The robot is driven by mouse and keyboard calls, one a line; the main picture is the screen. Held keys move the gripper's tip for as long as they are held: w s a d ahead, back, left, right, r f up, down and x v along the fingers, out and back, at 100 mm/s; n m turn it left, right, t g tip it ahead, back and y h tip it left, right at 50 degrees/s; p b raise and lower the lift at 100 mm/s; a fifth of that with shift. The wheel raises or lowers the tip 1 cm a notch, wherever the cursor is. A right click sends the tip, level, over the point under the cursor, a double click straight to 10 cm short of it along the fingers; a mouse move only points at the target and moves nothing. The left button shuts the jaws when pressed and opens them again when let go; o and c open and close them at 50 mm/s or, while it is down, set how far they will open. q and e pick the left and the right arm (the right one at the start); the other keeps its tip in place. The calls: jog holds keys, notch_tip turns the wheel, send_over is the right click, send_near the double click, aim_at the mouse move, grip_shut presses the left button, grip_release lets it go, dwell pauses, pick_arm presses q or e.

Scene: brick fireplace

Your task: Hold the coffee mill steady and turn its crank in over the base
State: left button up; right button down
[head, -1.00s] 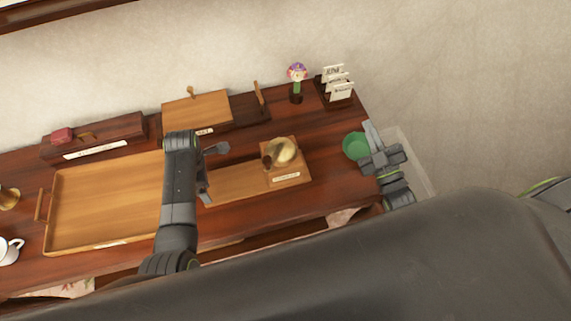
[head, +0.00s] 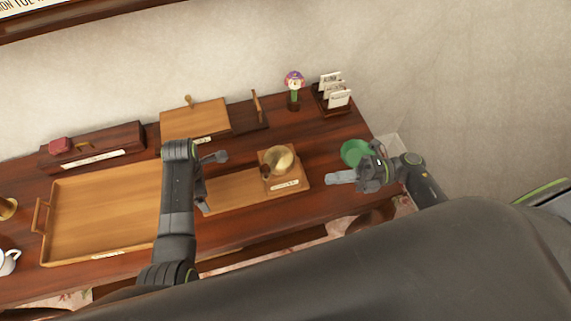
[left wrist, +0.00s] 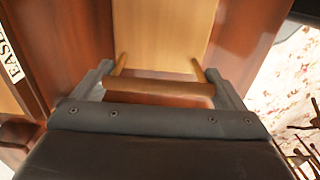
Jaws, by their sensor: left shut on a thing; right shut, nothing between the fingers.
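The coffee mill (head: 279,159) has a round brass top on a square wooden base (head: 291,187) with a pale label. A small dark knob (head: 265,171) shows at the left of the brass top; the crank arm itself is too small to make out. A pale wooden board (head: 238,191) runs left from the mill. My left gripper (head: 208,180) is at the board's left end. In the left wrist view its fingers are shut on a wooden bar handle (left wrist: 160,88) before the board. My right gripper (head: 335,178) is shut and empty, right of the mill, pointing left and apart from it.
A large wooden tray (head: 100,250) lies left, partly behind my left arm. A green bowl (head: 352,150) is close behind my right gripper. A card rack (head: 331,98), a flower-topped figure (head: 293,88) and a knobbed wooden board (head: 195,118) stand at the back.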

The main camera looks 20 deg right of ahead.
aim_at(272, 161)
jog(key=w+a, duration=0.4)
jog(key=a, duration=0.8)
jog(key=shift+w+a, duration=0.15)
jog(key=shift+w, duration=0.2)
jog(key=shift+a+m+t, duration=0.35)
jog(key=shift+m+t, duration=0.05)
jog(key=shift+t, duration=0.2)
jog(key=shift+w+a+m+t+h, duration=0.5)
jog(key=shift+a+m+t, duration=0.2)
jog(key=shift+t, duration=0.25)
jog(key=shift+w+a+m+t+h, duration=0.35)
jog(key=shift+w+a+m+t, duration=0.2)
jog(key=shift+a+t, duration=0.35)
jog(key=shift+w+a+m+t+h, duration=0.5)
jog(key=shift+a+m+t, duration=0.2)
jog(key=shift+t, duration=0.25)
jog(key=shift+w, duration=0.1)
